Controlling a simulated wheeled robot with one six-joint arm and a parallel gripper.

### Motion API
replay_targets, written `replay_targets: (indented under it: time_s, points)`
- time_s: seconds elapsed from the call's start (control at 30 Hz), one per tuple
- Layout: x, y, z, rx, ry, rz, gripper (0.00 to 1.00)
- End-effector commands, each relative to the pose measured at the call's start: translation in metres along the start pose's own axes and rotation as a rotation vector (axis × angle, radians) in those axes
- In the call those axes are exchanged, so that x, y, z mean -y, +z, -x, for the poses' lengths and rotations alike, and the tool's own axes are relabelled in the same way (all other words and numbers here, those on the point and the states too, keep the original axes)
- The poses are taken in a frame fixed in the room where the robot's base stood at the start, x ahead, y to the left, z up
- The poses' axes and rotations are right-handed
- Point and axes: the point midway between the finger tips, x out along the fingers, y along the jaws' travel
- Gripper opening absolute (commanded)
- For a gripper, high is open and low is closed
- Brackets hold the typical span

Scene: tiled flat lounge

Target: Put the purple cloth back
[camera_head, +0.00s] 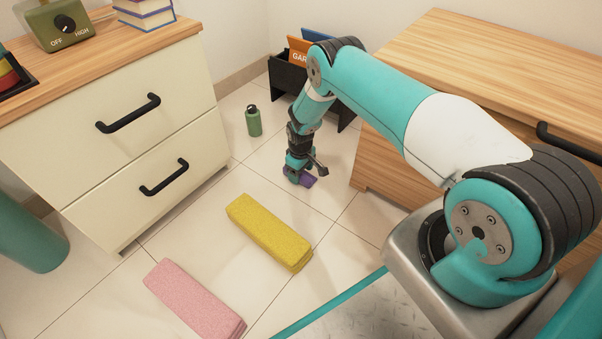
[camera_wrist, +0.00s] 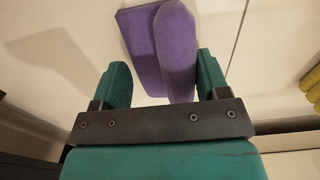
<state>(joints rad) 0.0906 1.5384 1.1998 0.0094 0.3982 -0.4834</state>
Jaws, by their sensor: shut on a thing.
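The purple cloth (camera_head: 308,181) shows as a small patch at my gripper (camera_head: 299,178), low over the tiled floor in the head view. My gripper points down and hides much of the cloth there. In the wrist view the folded purple cloth (camera_wrist: 175,50) lies between the two teal fingers of my gripper (camera_wrist: 163,82), with one flap spread to the left. My gripper is shut on it. I cannot tell whether the cloth touches the floor.
A green bottle (camera_head: 253,121) stands behind. A black rack (camera_head: 287,76) holds upright folders or books. A white drawer cabinet (camera_head: 130,130) is left, a wooden cabinet (camera_head: 460,62) right.

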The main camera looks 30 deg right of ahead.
Motion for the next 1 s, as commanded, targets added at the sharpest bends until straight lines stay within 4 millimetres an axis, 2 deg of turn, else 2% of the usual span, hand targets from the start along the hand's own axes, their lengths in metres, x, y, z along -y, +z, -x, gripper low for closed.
replay_targets:
  time_s: [0.2, 0.23, 0.3, 0.33, 0.67, 0.77, 1.0]
  points:
    - [0.000, 0.000, -0.005, 0.001, 0.000, 0.000, 0.46]
    - [0.000, 0.000, -0.003, 0.001, 0.000, 0.000, 0.73]
    - [0.000, 0.000, -0.003, 0.001, 0.000, 0.000, 0.89]
    - [0.000, 0.000, -0.003, 0.001, 0.000, 0.000, 0.94]
    - [0.000, 0.000, 0.002, 0.001, 0.000, 0.000, 0.94]
    - [0.000, 0.000, 0.017, 0.000, 0.000, 0.000, 0.94]
    - [0.000, 0.000, 0.072, 0.000, 0.000, 0.000, 0.94]
